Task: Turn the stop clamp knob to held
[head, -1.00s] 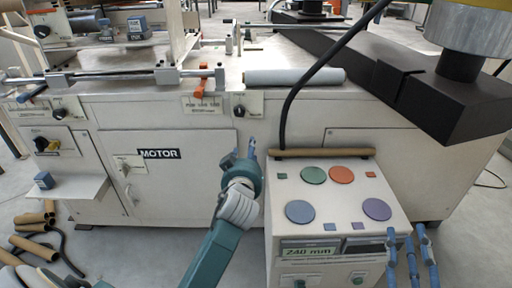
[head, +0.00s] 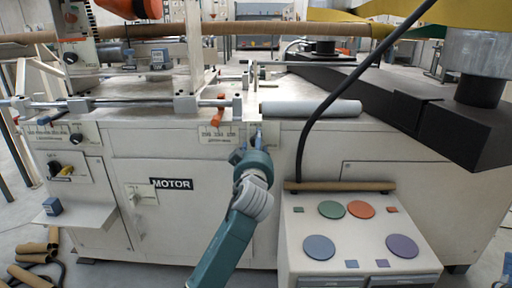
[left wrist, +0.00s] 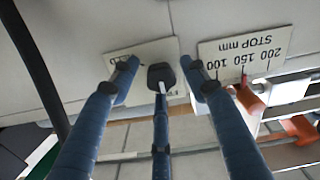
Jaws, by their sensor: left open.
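The black stop clamp knob (left wrist: 161,75) sits on a pale label plate (left wrist: 145,60) in the left wrist view. Its white pointer mark faces the bottom of that picture. My left gripper (left wrist: 161,88) is open, with its blue fingers spread around the knob and no clear contact visible. In the head view my left gripper (head: 257,140) is at the machine's front panel and covers the knob. The plate's lettering is mostly hidden by a finger. My right gripper is not in view.
A STOP mm scale plate (left wrist: 245,52) and an orange pointer piece (left wrist: 250,100) lie beside the knob. A grey roll (head: 310,108) lies on the table edge above. The control console (head: 345,220) stands to the right, with a black cable (head: 318,120) nearby.

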